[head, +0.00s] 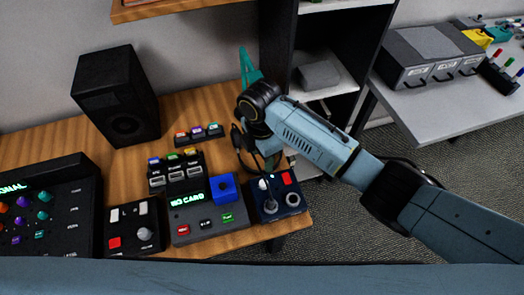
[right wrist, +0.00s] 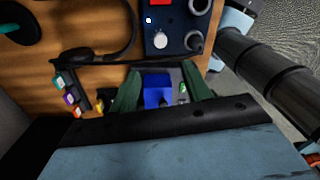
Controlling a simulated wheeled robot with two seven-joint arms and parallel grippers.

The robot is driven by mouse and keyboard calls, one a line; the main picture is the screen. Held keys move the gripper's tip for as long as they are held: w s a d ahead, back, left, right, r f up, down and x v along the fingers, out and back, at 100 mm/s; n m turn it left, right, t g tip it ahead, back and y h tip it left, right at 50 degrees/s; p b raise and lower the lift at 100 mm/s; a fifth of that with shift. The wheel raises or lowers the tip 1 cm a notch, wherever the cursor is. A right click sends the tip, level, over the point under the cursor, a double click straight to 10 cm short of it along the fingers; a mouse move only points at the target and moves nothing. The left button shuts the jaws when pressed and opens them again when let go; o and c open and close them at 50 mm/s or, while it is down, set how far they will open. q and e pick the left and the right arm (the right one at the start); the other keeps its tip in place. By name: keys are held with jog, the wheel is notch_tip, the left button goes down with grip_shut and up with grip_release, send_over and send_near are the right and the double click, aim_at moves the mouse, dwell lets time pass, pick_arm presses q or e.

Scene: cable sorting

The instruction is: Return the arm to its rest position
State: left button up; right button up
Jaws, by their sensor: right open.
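My right arm comes in from the right of the head view, its light blue forearm (head: 312,132) bent over the desk's right end. My right gripper (right wrist: 161,66) shows in the right wrist view with two dark green fingers apart. No held object can be made out; a blue block (right wrist: 155,88) shows between the fingers, seemingly on the desk beyond them. In the head view the wrist hides most of the gripper. A light blue part of my own body crosses the bottom of the head view. My left gripper is not in view.
Below my wrist is a dark blue panel (head: 266,208) with knobs. A card device (head: 205,227) with a blue block (head: 222,187) and a black headset (right wrist: 118,48) are close by. A speaker (head: 117,95) stands at the back left. A dark shelf (head: 275,45) rises behind my arm.

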jog(key=s+d+f+m+y, duration=0.2)
jog(key=s+m+y, duration=0.1)
jog(key=s+m, duration=0.6)
jog(key=s+d+r+m+t+h, duration=0.1)
jog(key=s+d+r+m+t, duration=0.1)
jog(key=s+d+m, duration=0.65)
jog(key=s+d+r+m+t+h, duration=0.15)
jog(key=s+d+m, duration=0.3)
jog(key=d, duration=0.75)
notch_tip(320, 180, down, 29)
jog(key=s+b, duration=0.2)
jog(key=b, duration=0.2)
jog(key=s+d+f+g+b, duration=0.2)
jog(key=s+d+f+b, duration=0.1)
jog(key=s+f, duration=1.2)
notch_tip(320, 180, down, 2)
jog(key=shift+s, duration=0.4)
